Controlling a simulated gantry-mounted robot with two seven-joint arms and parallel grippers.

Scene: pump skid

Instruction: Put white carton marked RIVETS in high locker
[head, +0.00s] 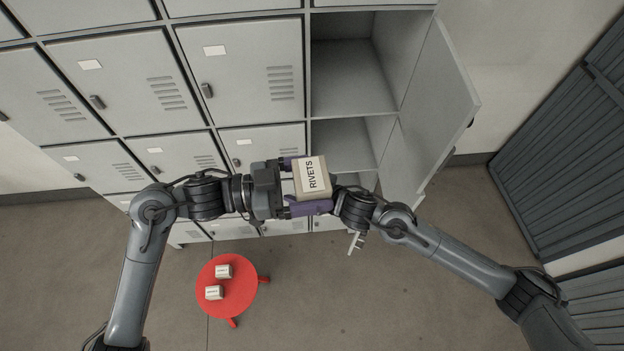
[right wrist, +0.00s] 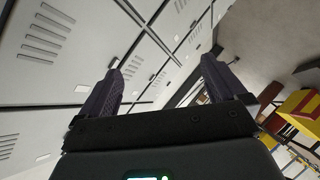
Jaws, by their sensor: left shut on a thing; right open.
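The white carton marked RIVETS (head: 312,178) is between the purple fingers of my left gripper (head: 308,182), which is shut on it. It is held up in front of the lockers, with its label facing the head camera. The high locker (head: 350,75) at the upper right is empty and its door (head: 440,100) stands open to the right. The carton is below and left of that opening. My right gripper is open and empty in the right wrist view (right wrist: 160,85); in the head view it is mostly hidden behind its own arm and the carton.
A lower compartment (head: 342,138) under the high locker is also open. Closed grey lockers (head: 245,75) fill the wall to the left. A red round stool (head: 235,275) below holds two small white cartons (head: 223,271). Dark slatted panels (head: 560,150) stand at the right.

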